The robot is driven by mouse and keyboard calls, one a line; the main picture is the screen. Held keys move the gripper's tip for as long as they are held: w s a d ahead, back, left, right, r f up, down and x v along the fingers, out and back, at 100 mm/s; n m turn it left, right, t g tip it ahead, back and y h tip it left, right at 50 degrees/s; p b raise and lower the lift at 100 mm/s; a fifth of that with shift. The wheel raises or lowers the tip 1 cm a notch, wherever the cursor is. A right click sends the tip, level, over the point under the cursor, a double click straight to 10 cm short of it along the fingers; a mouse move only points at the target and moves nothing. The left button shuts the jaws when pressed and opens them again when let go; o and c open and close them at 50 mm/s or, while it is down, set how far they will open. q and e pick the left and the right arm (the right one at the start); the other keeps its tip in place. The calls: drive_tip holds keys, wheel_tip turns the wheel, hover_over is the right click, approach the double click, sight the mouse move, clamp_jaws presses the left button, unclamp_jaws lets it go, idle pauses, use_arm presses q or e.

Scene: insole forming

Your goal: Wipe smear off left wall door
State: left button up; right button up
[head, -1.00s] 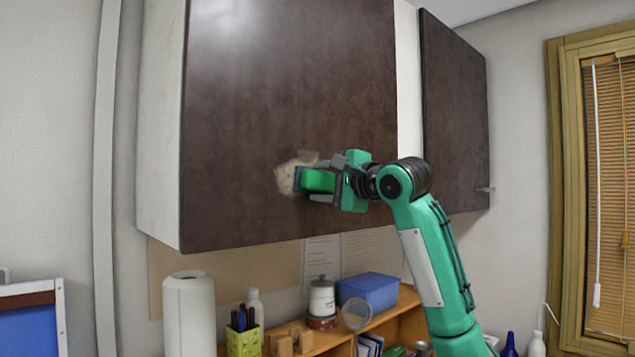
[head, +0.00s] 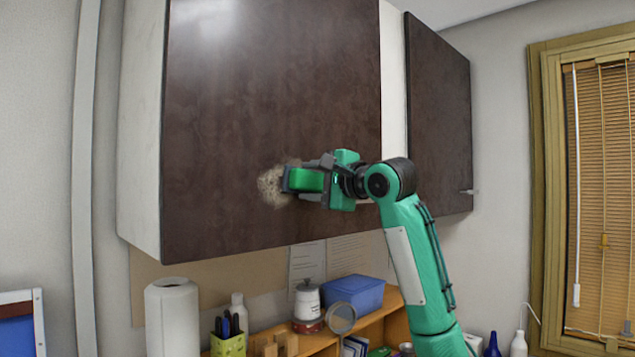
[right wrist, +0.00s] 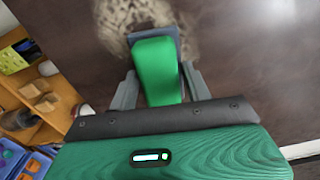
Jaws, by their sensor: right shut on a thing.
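The left wall door (head: 270,90) is a dark brown cabinet front. A beige, speckled smear (head: 270,187) lies on its lower middle and also shows in the right wrist view (right wrist: 120,20). My right gripper (head: 308,180) is shut on a green block-like wiper with a dark grey face (head: 304,181). The wiper also shows in the right wrist view (right wrist: 157,70), its grey end over the smear. It covers the smear's right part in the head view. I cannot tell whether it touches the door. My left gripper is not in view.
A second dark door (head: 438,120) is to the right. Below the cabinet are a paper towel roll (head: 172,318), a green pen holder (head: 228,343), a white jar (head: 307,298) and a blue box (head: 355,291). The wall beside the window blind (head: 603,190) is clear.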

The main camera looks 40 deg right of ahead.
sight(287, 172)
drive_tip(key=shift+s+a+p, duration=0.1)
drive_tip(key=shift+s+a, duration=0.05)
drive_tip(key=shift+a, duration=1.65)
drive_tip(key=shift+s+a+p, duration=0.15)
drive_tip(key=shift+a, duration=1.65)
drive_tip(key=shift+s+a+p, duration=0.1)
drive_tip(key=shift+s+a, duration=0.05)
drive_tip(key=shift+a, duration=1.65)
drive_tip(key=shift+d+r+p, duration=0.1)
drive_tip(key=shift+r+p, duration=0.6)
drive_tip(key=shift+r, duration=0.2)
drive_tip(key=shift+w+d, duration=0.1)
drive_tip(key=shift+d, duration=0.3)
drive_tip(key=shift+w+d, duration=0.15)
drive_tip(key=shift+d, duration=2.45)
drive_tip(key=shift+w+d, duration=0.15)
drive_tip(key=shift+d, duration=1.35)
drive_tip(key=shift+w+d, duration=0.15)
drive_tip(key=shift+d, duration=1.3)
drive_tip(key=shift+s+d+f+b, duration=0.15)
drive_tip(key=shift+s+b, duration=0.2)
drive_tip(key=shift+s, duration=0.5)
drive_tip(key=shift+s+d+b, duration=0.1)
drive_tip(key=shift+s+b, duration=0.35)
drive_tip(key=shift+s, duration=1.6)
